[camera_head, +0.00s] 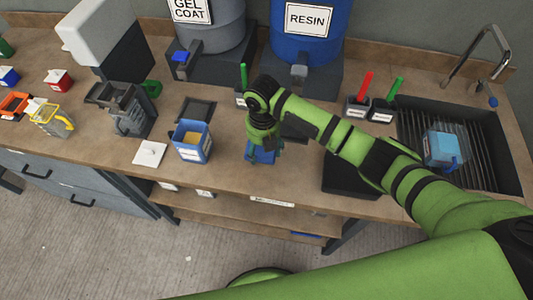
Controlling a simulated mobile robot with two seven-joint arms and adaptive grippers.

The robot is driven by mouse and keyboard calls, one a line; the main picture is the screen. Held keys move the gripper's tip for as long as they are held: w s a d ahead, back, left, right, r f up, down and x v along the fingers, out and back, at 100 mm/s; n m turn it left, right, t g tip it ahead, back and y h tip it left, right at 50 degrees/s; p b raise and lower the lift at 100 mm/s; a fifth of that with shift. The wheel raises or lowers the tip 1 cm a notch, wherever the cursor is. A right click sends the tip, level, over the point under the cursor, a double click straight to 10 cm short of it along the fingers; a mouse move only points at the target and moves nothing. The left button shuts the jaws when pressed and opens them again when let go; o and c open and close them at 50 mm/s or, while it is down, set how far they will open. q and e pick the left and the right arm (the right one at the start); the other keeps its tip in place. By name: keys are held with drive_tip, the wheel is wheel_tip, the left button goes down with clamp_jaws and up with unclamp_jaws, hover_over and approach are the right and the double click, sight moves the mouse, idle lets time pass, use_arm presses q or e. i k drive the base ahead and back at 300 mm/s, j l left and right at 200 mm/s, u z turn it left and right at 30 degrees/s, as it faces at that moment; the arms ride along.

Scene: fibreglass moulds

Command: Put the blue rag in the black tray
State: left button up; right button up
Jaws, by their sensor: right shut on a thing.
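My right gripper (262,150) is over the middle of the wooden counter, pointing down, and is shut on the blue rag (262,157). The rag shows as a small blue patch below the fingers, near the counter's front edge. Most of it is hidden by the gripper, and I cannot tell whether it touches the counter. The black tray (342,184) lies to the right of the gripper at the front edge, partly covered by my right forearm. My left gripper is not in view.
Gel coat and resin drums stand behind. A sink (500,165) with a blue container (440,150) is at the right.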

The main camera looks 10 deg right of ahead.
sight(351, 178)
drive_tip(key=z, duration=0.8)
